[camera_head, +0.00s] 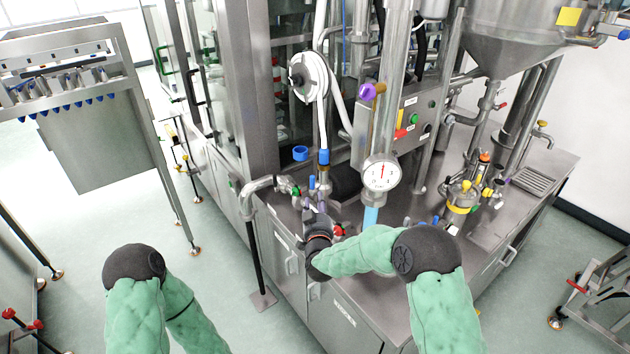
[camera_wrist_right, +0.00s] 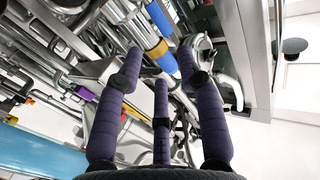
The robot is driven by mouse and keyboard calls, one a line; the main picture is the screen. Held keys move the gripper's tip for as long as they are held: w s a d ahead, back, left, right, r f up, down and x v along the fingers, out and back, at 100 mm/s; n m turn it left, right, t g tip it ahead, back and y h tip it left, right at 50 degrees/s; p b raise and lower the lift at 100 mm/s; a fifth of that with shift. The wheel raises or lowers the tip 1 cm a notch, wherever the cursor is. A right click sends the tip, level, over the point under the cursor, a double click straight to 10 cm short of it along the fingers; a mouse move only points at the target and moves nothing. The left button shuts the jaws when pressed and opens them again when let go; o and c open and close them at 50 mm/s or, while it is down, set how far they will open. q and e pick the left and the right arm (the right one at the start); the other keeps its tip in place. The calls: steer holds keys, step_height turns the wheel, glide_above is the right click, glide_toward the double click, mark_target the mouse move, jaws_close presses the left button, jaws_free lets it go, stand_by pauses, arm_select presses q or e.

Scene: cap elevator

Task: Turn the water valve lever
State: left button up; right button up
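My right gripper (camera_head: 316,208) reaches over the front left of the steel machine's counter, beside upright piping with small valve handles. A small blue lever (camera_head: 312,182) stands just beyond its fingers. In the right wrist view, the three dark purple fingers (camera_wrist_right: 158,82) are spread with clear space between them. Beyond the tips are a blue bar-like handle (camera_wrist_right: 158,18) and a yellow-banded pipe (camera_wrist_right: 157,48) with a blue end (camera_wrist_right: 167,62). The fingers look apart from these parts, though exact contact cannot be told. Which handle is the water valve lever is not labelled. My left gripper is out of frame.
A round pressure gauge (camera_head: 381,173) on a thick pipe stands right of my right gripper. A white hose reel (camera_head: 309,77) hangs above. Open floor (camera_head: 235,285) lies left of the cabinet.

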mark_target(314, 182)
steer(key=w+b, duration=0.1)
steer(key=w, duration=0.9)
steer(key=shift+a, duration=0.15)
steer(key=shift+f, duration=0.1)
jaws_close()
